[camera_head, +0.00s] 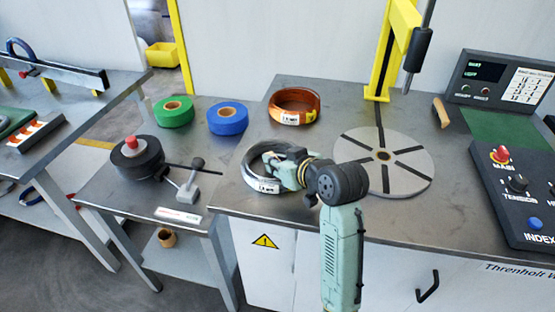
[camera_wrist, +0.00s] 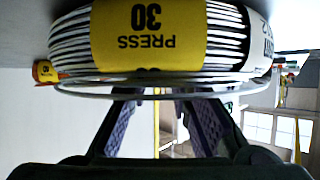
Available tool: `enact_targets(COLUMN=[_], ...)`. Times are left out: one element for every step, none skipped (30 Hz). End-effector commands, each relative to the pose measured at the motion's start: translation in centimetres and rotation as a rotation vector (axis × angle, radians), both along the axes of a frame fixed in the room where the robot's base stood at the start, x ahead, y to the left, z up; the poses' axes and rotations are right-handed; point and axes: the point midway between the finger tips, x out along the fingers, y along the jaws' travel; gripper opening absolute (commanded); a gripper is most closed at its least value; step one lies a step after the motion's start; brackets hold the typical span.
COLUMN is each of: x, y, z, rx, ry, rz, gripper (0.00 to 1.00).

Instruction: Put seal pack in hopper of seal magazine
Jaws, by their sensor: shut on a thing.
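My gripper (camera_head: 283,168) is at the silver wire coil (camera_head: 250,168) on the main bench, and my wrist hides part of that coil. In the wrist view my two fingers (camera_wrist: 160,98) reach up to the white-looking wire coil (camera_wrist: 75,42), which carries a yellow label (camera_wrist: 148,35) reading "PRESS 30" upside down. My gripper is shut on this coil. Whether the coil touches the bench is unclear. I cannot pick out a seal pack or a seal magazine with its hopper for certain. A block with orange and white stripes (camera_head: 38,133) lies on the left table.
A copper coil (camera_head: 294,106) and a grey turntable (camera_head: 350,150) under a yellow post (camera_head: 386,55) are on the main bench. A control panel (camera_head: 515,195) stands at right. The side table holds green tape (camera_head: 158,116), blue tape (camera_head: 210,119) and a black reel (camera_head: 138,163).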

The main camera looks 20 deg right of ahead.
Motion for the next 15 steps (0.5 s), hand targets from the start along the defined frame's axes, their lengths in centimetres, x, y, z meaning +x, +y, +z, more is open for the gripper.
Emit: enact_targets(x=[0.0, 0.0, 0.0, -0.01, -0.01, -0.01, -0.01, -0.02, -0.03, -0.03, -0.03, -0.03, -0.03, -0.03, -0.03], y=[-0.02, -0.02, -0.02, -0.02, -0.01, -0.01, -0.01, -0.02, -0.04, -0.05, -0.05, -0.05, -0.05, -0.05, -0.04], z=[0.03, 0.03, 0.03, -0.01, -0.1, -0.27, -0.4, -0.5, -0.31, -0.3, -0.3, -0.3, -0.3, -0.3, -0.29], rx=[-0.001, -0.001, -0.001, 0.0, 0.0, 0.0, 0.0, 0.0, 0.0, 0.0, 0.0, 0.0, 0.0, 0.0, 0.0], ry=[-0.001, -0.001, -0.001, 0.0, -0.001, 0.0, -0.001, -0.001, 0.0, 0.0, 0.0, 0.0, 0.0, 0.0, 0.0], rz=[0.0, 0.0, 0.0, 0.0, 0.0, 0.0, 0.0, 0.0, -0.001, -0.001, 0.0, 0.0, 0.0, 0.0, 0.0], gripper=[0.0, 0.0, 0.0, 0.0, 0.0, 0.0, 0.0, 0.0, 0.22, 0.24, 0.26, 0.29, 0.31, 0.33, 0.36])
